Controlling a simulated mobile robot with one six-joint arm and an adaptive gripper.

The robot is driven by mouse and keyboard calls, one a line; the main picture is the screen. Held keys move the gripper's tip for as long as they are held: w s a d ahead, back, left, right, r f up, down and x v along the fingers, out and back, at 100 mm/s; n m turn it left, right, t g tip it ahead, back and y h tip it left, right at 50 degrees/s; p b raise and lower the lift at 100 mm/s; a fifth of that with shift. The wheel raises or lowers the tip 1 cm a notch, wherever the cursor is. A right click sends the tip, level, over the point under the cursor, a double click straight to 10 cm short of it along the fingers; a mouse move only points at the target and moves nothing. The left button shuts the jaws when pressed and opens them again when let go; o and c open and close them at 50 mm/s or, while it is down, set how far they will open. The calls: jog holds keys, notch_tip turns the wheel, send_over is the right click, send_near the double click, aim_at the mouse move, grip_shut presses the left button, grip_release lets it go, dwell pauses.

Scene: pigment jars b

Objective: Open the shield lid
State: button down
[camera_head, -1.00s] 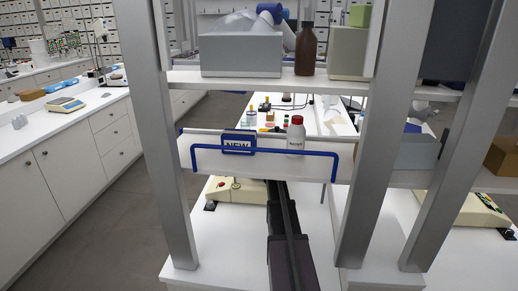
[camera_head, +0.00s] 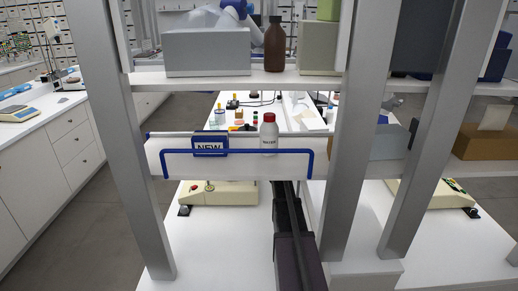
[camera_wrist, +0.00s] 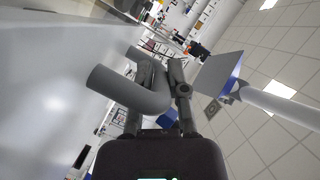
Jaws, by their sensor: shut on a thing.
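In the wrist view, my gripper (camera_wrist: 161,78) has its two dark fingers close together at a thick grey curved handle (camera_wrist: 112,88). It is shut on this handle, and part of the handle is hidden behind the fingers. A smooth pale grey panel (camera_wrist: 45,85) fills the left of the wrist view beside the handle. It may be the shield lid, but I cannot tell how far open it stands. My gripper and the handle cannot be made out in the head view.
In the head view, a shelf frame with grey posts (camera_head: 352,150) stands in front. Its lower shelf holds a NEW sign (camera_head: 210,147) and a red-capped white bottle (camera_head: 269,137); its upper shelf holds a brown bottle (camera_head: 275,45) and a grey box (camera_head: 207,52). A white bench (camera_head: 45,150) stands left.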

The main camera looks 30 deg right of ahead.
jog(key=shift+w+r, duration=0.1)
jog(key=shift+w, duration=0.1)
jog(key=c, duration=0.6)
grip_release()
jog(key=shift+a, duration=0.2)
jog(key=shift+c, duration=0.2)
jog(key=shift+s+a, duration=0.15)
jog(key=shift+a, duration=0.05)
